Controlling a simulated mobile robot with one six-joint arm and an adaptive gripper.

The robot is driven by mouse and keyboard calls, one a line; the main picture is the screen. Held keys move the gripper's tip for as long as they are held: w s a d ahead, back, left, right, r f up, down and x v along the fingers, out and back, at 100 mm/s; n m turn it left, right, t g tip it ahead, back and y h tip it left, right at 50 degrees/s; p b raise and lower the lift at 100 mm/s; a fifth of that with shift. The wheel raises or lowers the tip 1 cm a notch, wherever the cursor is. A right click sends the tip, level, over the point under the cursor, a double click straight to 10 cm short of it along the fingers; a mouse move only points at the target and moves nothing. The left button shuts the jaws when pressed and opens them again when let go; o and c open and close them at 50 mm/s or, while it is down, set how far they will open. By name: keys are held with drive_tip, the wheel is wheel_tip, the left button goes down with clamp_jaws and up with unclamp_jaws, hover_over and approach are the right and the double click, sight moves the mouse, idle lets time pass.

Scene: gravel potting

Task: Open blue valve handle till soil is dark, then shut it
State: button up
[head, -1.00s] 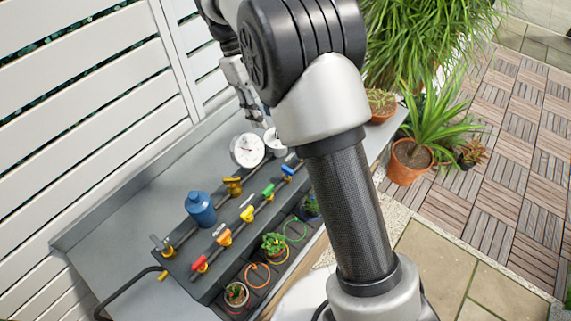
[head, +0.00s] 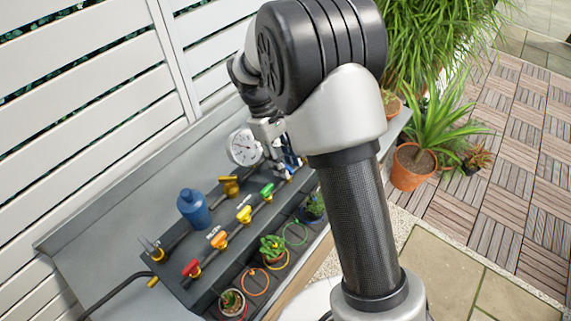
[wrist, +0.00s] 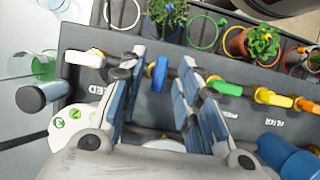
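The blue valve handle (wrist: 158,74) is on the pipe between my two fingers in the wrist view. My gripper (wrist: 164,60) is open around it, with a visible gap on each side. In the head view my gripper (head: 277,150) is over the far end of the valve row, and the handle is largely hidden there. A leafy plant (wrist: 167,12) stands in a blue-ringed pot just beyond the blue valve. It also shows in the head view (head: 314,205). Its leaves cover most of the soil, so I cannot tell how dark it is.
Green (head: 267,190), yellow (head: 244,214), orange (head: 219,238) and red (head: 192,268) handles line the pipe. A white handle (wrist: 85,59) is on the other side of the blue one. A gauge (head: 243,147) and a blue bottle (head: 194,208) stand behind.

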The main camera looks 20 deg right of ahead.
drive_tip(key=shift+s+f, duration=0.1)
drive_tip(key=shift+f, duration=0.05)
clamp_jaws()
idle(0.4)
